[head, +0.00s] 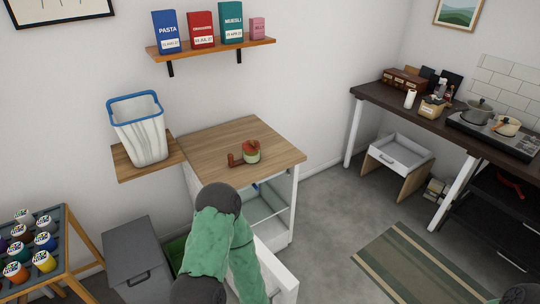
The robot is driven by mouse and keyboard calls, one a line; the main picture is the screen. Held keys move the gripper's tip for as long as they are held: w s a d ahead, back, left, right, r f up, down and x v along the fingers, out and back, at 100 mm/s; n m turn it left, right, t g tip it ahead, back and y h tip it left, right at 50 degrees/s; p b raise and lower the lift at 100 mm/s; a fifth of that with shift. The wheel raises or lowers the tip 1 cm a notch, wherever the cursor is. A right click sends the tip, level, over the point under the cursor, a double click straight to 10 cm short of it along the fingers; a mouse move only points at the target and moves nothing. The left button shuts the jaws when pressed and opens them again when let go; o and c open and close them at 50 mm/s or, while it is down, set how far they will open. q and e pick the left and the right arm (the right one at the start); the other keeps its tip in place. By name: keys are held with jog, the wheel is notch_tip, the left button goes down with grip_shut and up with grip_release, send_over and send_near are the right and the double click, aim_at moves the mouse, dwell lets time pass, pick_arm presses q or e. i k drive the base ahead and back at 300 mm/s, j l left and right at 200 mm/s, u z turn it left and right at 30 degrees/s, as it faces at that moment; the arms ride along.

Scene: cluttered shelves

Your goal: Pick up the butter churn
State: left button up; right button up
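I cannot pick out a butter churn with certainty. A small brown-and-green object (251,152) with a brown piece beside it sits on the wooden top of the white cabinet (215,140); it is too small to name. A green arm of mine with dark joints rises at the bottom centre in front of the cabinet and covers part of its front. Its gripper does not show. A dark part of mine shows at the bottom right corner. Neither gripper can be seen.
A blue-rimmed bin (140,130) stands on a low wooden shelf (123,164). A wall shelf (200,48) holds boxes. A grey box (140,255) and a rack of paint jars (67,225) stand left. A dark counter (385,100) is at right. Grey floor (335,210) is clear between.

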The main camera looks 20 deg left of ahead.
aim_at(251, 154)
jog(key=i+l+z, duration=0.3)
jog(key=l, duration=0.15)
jog(key=i+l+z, duration=0.25)
jog(key=l, duration=0.2)
jog(key=i+l+z, duration=0.3)
jog(key=i+l+u, duration=0.1)
jog(key=i+u, duration=0.3)
jog(key=i+l+u, duration=0.15)
jog(key=i+u, duration=0.25)
jog(key=i+j+u, duration=0.2)
jog(key=u, duration=0.25)
jog(key=i+j+u, duration=0.1)
jog(key=i+u, duration=0.15)
jog(key=u, duration=0.15)
jog(key=i+u, duration=0.25)
jog(key=u, duration=0.2)
jog(key=i+u, duration=0.25)
jog(key=u, duration=0.15)
jog(key=i+l+u, duration=0.15)
jog(key=u, duration=0.3)
jog(key=i, duration=0.05)
